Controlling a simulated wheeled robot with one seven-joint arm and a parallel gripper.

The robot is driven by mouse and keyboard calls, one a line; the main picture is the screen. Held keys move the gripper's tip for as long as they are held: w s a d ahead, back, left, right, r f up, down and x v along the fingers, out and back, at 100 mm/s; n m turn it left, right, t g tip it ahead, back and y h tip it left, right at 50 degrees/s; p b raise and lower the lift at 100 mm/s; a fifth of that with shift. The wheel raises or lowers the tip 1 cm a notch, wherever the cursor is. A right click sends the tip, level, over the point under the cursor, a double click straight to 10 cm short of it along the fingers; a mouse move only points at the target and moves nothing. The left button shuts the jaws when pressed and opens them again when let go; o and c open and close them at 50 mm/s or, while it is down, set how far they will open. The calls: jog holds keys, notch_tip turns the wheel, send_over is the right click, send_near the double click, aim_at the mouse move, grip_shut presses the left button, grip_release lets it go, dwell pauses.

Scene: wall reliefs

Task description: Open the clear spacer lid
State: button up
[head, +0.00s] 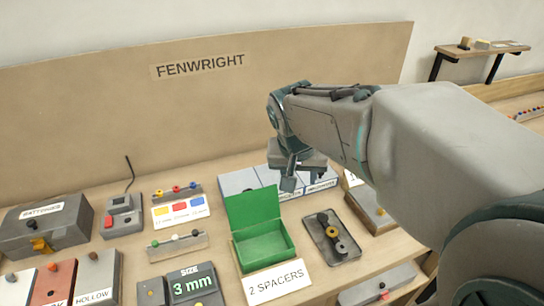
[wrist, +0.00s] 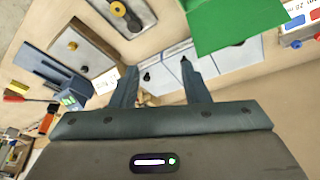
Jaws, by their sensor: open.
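My gripper (head: 290,180) is open and empty above the back of the bench, over a row of grey-lidded bins (head: 238,182). In the wrist view its two fingers (wrist: 158,78) point toward those bins, apart from each other.
An open green box (head: 262,243) with its lid raised stands left of the tray, behind a "2 SPACERS" card (head: 277,283). A grey batteries case (head: 45,225), a "3 mm" size box (head: 193,287) and coloured knobs are at left. A tall FENWRIGHT backboard (head: 200,110) stands behind.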

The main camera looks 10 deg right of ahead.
jog(key=w+a+f+m+b, duration=0.2)
jog(key=w+a+f+m, duration=0.1)
jog(key=w, duration=0.8)
jog(key=shift+h, duration=0.3)
jog(key=x, duration=0.4)
jog(key=p+x, duration=0.1)
jog(key=x, duration=0.8)
jog(key=shift+w+d+f, duration=0.15)
jog(key=shift+w+d, duration=0.05)
jog(key=shift+d, duration=0.1)
grip_shut()
